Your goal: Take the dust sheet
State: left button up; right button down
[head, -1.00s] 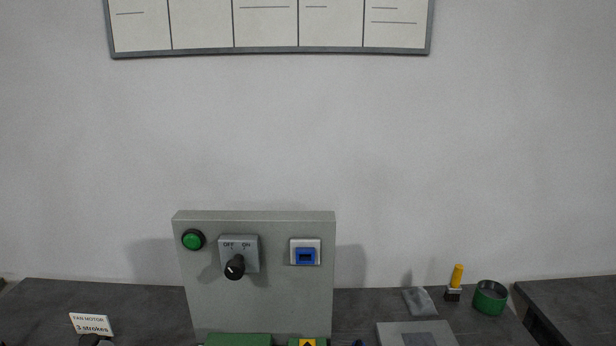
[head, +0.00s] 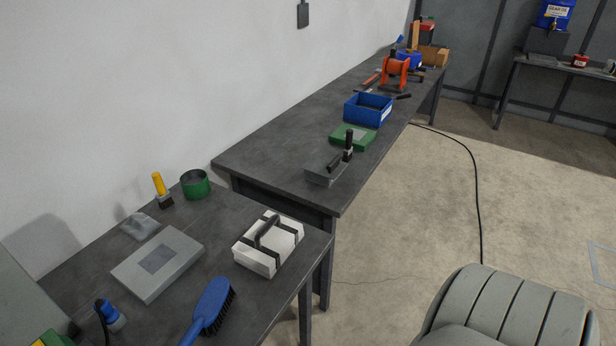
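I cannot identify the dust sheet with certainty. A large pale grey shape with rounded ridges like folds (head: 510,312) stands at the bottom right, cut off by the picture's lower edge; I cannot tell whether it is a draped sheet or a solid body. A small crumpled grey item (head: 140,226) lies on the near bench by the wall; I cannot tell if it is cloth. Neither of my grippers shows in the head view.
The near bench (head: 215,232) holds a grey box (head: 158,263), a strapped white case (head: 268,243), a blue brush (head: 210,308) and a green tin (head: 195,184). A longer bench (head: 270,158) carries a blue bin (head: 368,109). A black cable (head: 474,185) crosses the open floor.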

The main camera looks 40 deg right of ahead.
aim_at(264, 248)
jog(key=z, duration=1.1)
